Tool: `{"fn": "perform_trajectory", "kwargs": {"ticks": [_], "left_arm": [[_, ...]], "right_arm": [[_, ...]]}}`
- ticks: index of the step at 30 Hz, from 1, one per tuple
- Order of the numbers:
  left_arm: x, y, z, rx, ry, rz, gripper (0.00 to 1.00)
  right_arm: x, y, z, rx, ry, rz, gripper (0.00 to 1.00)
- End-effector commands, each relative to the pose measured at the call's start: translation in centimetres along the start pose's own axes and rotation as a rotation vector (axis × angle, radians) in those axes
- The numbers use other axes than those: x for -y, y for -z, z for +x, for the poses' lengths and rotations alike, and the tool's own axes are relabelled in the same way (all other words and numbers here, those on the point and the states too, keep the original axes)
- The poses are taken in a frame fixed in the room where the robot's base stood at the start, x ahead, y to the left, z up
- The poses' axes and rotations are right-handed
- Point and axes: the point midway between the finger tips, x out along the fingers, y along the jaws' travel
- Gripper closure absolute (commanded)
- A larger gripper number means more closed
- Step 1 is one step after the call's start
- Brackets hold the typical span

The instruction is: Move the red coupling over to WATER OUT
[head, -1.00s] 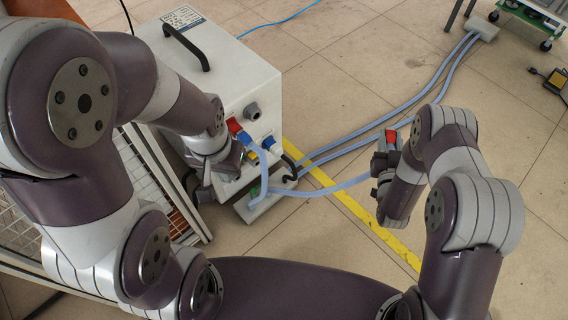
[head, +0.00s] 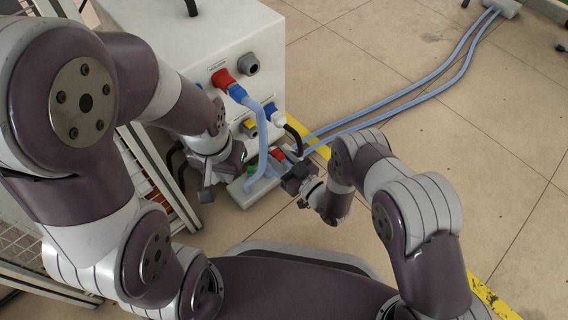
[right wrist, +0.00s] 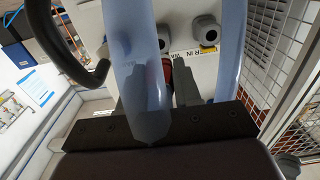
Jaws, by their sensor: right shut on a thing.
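The red coupling (head: 279,154) is at the tip of my right gripper (head: 294,178), low in front of the white heater box (head: 190,45). The right gripper is shut on it. In the right wrist view a red part (right wrist: 167,70) shows between the hose and a dark finger. On the box, a red fitting (head: 222,78) has a blue collar and hose on it; a grey port (head: 249,65) is to its right and a blue fitting (head: 270,110) lower right. My left gripper (head: 211,182) is low at the box front; its jaws are unclear. The WATER OUT label is not readable.
A low white block (head: 245,192) stands before the box. Pale blue hoses (head: 420,94) run right along the floor across yellow tape (head: 322,151). A hose (right wrist: 137,60) crosses the right wrist view. A wire-mesh rack is at left; the right floor is open.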

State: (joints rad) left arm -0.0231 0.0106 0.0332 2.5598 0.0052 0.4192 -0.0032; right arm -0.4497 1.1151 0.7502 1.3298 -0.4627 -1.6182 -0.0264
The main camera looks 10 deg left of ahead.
Motion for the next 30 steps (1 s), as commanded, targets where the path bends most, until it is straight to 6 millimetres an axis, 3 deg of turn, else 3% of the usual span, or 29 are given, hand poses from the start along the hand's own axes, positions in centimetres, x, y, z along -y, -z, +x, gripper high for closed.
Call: {"fn": "perform_trajectory", "kwargs": {"ticks": [15,30], "left_arm": [[0.0,-0.3,2.8,0.001,0.0,0.0,1.0],[0.0,-0.4,3.0,0.001,0.0,0.0,1.0]], "right_arm": [[0.0,-0.1,5.2,-0.002,-0.002,0.001,1.0],[-0.1,0.1,6.2,-0.001,-0.003,0.001,1.0]]}}
